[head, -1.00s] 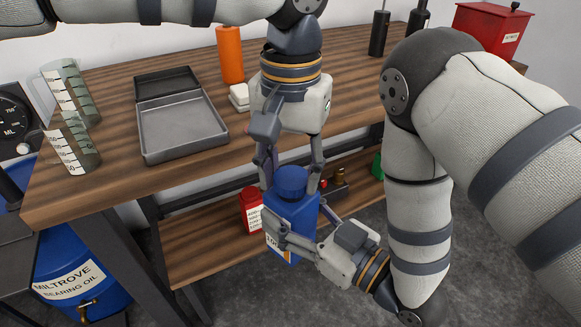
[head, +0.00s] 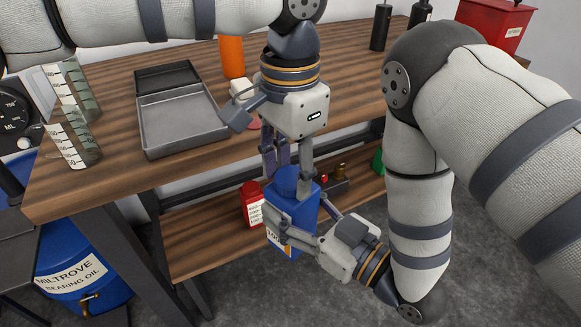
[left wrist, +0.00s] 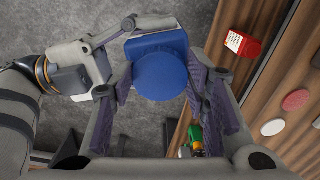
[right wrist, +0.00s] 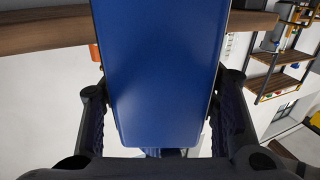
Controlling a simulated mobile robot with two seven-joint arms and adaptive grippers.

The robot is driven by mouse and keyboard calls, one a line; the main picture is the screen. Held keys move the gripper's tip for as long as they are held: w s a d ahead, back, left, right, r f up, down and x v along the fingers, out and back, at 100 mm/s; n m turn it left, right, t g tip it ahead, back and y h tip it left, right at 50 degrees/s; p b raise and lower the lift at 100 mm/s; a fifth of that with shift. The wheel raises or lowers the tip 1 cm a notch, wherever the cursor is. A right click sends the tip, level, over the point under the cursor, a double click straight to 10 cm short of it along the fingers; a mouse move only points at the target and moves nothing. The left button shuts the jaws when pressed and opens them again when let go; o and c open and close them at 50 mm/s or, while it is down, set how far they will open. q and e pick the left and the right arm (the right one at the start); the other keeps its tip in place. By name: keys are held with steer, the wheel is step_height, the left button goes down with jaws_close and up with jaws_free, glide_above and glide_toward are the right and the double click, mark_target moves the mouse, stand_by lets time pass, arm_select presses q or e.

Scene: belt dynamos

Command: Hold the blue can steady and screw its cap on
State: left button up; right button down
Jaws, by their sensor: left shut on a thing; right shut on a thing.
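The blue can (head: 293,212) is held in the air in front of the bench, roughly upright. It fills the middle of the right wrist view (right wrist: 162,70). My right gripper (head: 291,223) is shut on the can's body from the side. The round blue cap (head: 287,180) sits at the top of the can. In the left wrist view the cap (left wrist: 162,77) lies between my left fingers, with the can's shoulder (left wrist: 152,42) behind it. My left gripper (head: 287,184) points down and is shut on the cap. The thread under the cap is hidden.
The wooden bench (head: 115,100) carries a grey tray (head: 180,122), clear measuring jugs (head: 66,145) and an orange bottle (head: 232,58). A red bottle (head: 251,203) stands on the lower shelf (head: 190,245) close behind the can. A blue oil drum (head: 82,285) stands lower left.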

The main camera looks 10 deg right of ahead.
arm_select(q)
steer(key=shift+r, duration=0.1)
steer(key=o, duration=0.9)
steer(key=shift+r, duration=2.25)
